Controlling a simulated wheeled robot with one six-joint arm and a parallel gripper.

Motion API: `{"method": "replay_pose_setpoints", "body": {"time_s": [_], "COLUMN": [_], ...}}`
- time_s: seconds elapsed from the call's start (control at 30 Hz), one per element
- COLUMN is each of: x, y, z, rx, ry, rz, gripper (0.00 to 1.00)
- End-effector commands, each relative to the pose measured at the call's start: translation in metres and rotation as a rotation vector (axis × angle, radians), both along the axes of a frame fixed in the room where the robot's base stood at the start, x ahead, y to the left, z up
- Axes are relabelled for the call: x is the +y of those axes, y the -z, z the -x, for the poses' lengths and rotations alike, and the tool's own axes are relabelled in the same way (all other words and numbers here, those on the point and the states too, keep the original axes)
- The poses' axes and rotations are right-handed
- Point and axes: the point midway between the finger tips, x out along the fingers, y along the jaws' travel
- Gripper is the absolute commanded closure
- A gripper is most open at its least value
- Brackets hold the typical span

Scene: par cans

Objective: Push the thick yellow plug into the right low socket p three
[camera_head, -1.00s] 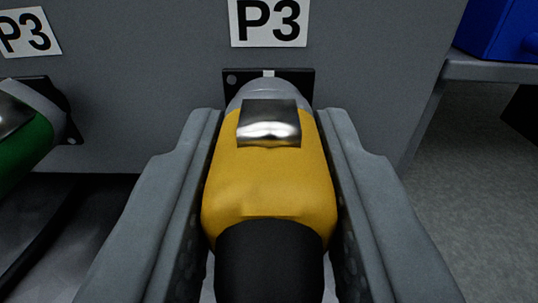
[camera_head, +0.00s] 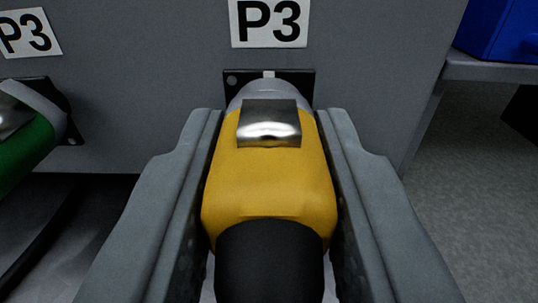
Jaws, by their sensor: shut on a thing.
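The thick yellow plug (camera_head: 268,185) is in the middle of the view, with a metal latch plate on top, a grey nose at its far end and a black cable boot at its near end. My gripper (camera_head: 270,150) is shut on the yellow plug, one finger along each side. The right P3 socket (camera_head: 302,84) has a black square flange on the grey panel, below a white P3 label (camera_head: 269,22). The plug's nose is lined up with this socket and covers its opening. I cannot tell how deep it sits.
To the left, a green plug (camera_head: 22,155) sits at another socket (camera_head: 68,125) under a second P3 label (camera_head: 28,35). A dark cable (camera_head: 45,235) runs at lower left. A blue box (camera_head: 500,30) stands on a grey ledge (camera_head: 490,68) at upper right. Open floor shows at right.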

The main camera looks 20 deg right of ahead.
Motion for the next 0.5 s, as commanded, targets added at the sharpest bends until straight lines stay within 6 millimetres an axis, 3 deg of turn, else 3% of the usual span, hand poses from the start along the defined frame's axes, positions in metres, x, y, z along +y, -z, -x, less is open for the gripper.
{"method": "replay_pose_setpoints", "body": {"time_s": [0.5], "x": [-0.0016], "y": [0.0001], "z": [-0.0051], "rx": [0.0], "ry": [0.0], "rz": [0.0], "gripper": [1.0]}}
